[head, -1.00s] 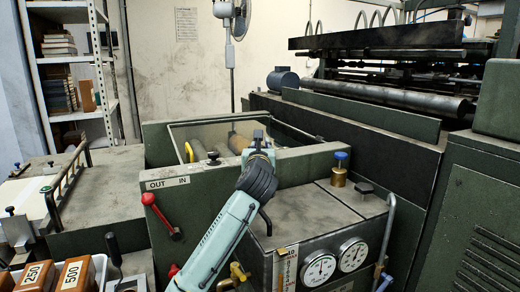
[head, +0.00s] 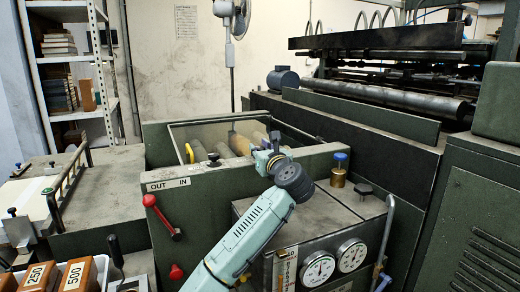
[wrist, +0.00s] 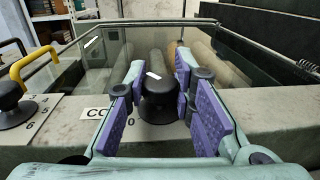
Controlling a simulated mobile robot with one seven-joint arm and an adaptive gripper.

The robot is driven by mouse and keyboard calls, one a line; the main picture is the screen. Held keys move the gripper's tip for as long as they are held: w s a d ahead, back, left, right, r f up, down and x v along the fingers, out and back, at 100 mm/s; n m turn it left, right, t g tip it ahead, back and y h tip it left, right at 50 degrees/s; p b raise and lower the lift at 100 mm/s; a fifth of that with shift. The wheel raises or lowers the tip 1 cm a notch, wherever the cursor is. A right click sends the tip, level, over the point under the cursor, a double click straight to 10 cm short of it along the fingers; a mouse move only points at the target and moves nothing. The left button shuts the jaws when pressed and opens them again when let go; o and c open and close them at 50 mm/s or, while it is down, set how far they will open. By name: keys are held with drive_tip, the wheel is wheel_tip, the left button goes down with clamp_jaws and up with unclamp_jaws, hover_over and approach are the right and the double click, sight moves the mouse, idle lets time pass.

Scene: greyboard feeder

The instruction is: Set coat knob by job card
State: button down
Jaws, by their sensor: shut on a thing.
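In the wrist view a black round knob (wrist: 158,103) with a white mark on top stands between the purple pads of my gripper (wrist: 160,80). My gripper is shut on it. A white label beside it reads "CO", its rest hidden by a finger, and a "0" shows below the knob. In the head view my gripper (head: 266,152) is at the top edge of the green machine wall, and the knob it holds is hidden there.
A second black knob (wrist: 14,100) with scale numbers stands at the left, beside a yellow handle (wrist: 32,62). Behind are rollers (wrist: 205,68) in a glazed trough. A red lever (head: 162,217), a brass fitting with a blue cap (head: 339,170) and two gauges (head: 318,268) are near my arm.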

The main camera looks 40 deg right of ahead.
drive_tip(key=shift+f, duration=0.1)
drive_tip(key=c, duration=1.3)
unclamp_jaws()
drive_tip(key=shift+c, duration=0.2)
drive_tip(key=v, duration=1.2)
drive_tip(key=shift+w+a, duration=0.1)
drive_tip(key=shift+a, duration=0.05)
